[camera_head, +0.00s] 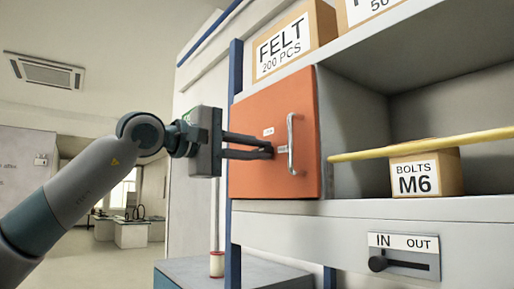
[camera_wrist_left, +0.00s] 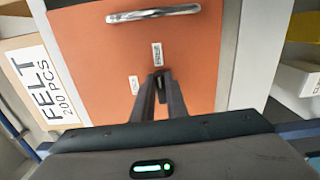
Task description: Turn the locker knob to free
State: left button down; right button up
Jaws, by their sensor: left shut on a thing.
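The locker is an orange door (camera_head: 290,110) with a silver bar handle (camera_head: 290,145); the door also fills the middle of the left wrist view (camera_wrist_left: 95,50). My left gripper (camera_head: 268,150) reaches in from the left with its fingertips at the door, left of the handle. It is shut on the small dark knob, which the fingertips mostly hide in both views. Two small white labels are beside the fingertips in the left wrist view (camera_wrist_left: 157,54); their words are too small to read. The door looks closed. My right gripper is not in view.
A FELT box (camera_head: 296,42) sits on the shelf above the door. A yellow bar (camera_head: 425,146) crosses the open bay to the right, in front of a BOLTS M6 box (camera_head: 427,173). Below is an IN/OUT slider (camera_head: 378,263), at the IN end. A blue post (camera_head: 235,70) stands left of the door.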

pick_arm(q)
jog(key=shift+f+m, duration=0.1)
jog(key=shift+m, duration=0.2)
jog(key=c, duration=1.8)
grip_release()
jog(key=shift+o, duration=0.2)
jog(key=shift+a, duration=0.1)
